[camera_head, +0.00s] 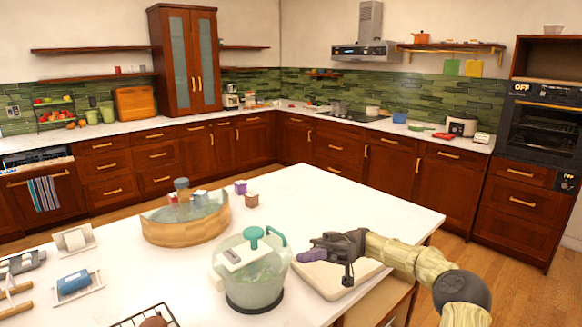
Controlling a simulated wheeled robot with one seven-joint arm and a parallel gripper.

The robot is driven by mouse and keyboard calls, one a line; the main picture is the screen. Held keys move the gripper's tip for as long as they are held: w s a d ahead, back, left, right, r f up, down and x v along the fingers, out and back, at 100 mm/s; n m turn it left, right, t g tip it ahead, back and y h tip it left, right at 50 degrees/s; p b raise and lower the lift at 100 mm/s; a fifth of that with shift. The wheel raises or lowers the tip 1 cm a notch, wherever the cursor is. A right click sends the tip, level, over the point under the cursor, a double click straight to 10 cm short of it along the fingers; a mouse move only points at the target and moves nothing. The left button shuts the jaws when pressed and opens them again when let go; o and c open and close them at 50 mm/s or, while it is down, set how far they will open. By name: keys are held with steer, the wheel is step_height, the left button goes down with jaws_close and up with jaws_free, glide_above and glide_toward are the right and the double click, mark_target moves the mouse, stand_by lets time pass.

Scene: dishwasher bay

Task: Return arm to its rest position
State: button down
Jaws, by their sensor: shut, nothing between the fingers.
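My gripper (311,256) is at the end of my arm, which reaches in from the lower right. It is shut and empty, held above the white island counter (320,197). Its tip is just right of a clear bowl-shaped appliance (252,285) with a green handle and a dark base. From this angle I cannot tell how far apart they are. A pale board (325,280) lies below my gripper and is partly hidden by it.
A blue item in a white dish (74,284) is at the left. Open floor (465,258) lies right of the island, before the cabinets and oven (542,127).

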steer(key=s+a+f+m+t+h+b, duration=0.2)
steer(key=s+a+f+m+t+h, duration=0.25)
steer(key=s+a+f+m, duration=0.3)
steer(key=s+f+m+t+h+b, duration=0.2)
steer(key=s+f+m+t+h, duration=0.15)
steer(key=f, duration=0.65)
steer(key=s+d+f+m+t+h+b, duration=0.2)
steer(key=s+d+m+t+h, duration=0.15)
steer(key=d, duration=0.25)
steer(key=s+d+f+m+t+h+b, duration=0.1)
steer(key=s+d+f+m+t+h, duration=0.1)
steer(key=s+d+m, duration=0.3)
steer(key=s+d+f+m+t+h+b, duration=0.2)
steer(key=d+f+m+h, duration=0.1)
steer(key=d, duration=0.5)
steer(key=w+p+v, duration=0.3)
steer(key=p+v, duration=1.2)
steer(key=shift+r, duration=0.35)
steer(key=shift+a+n, duration=0.15)
steer(key=shift+n, duration=0.1)
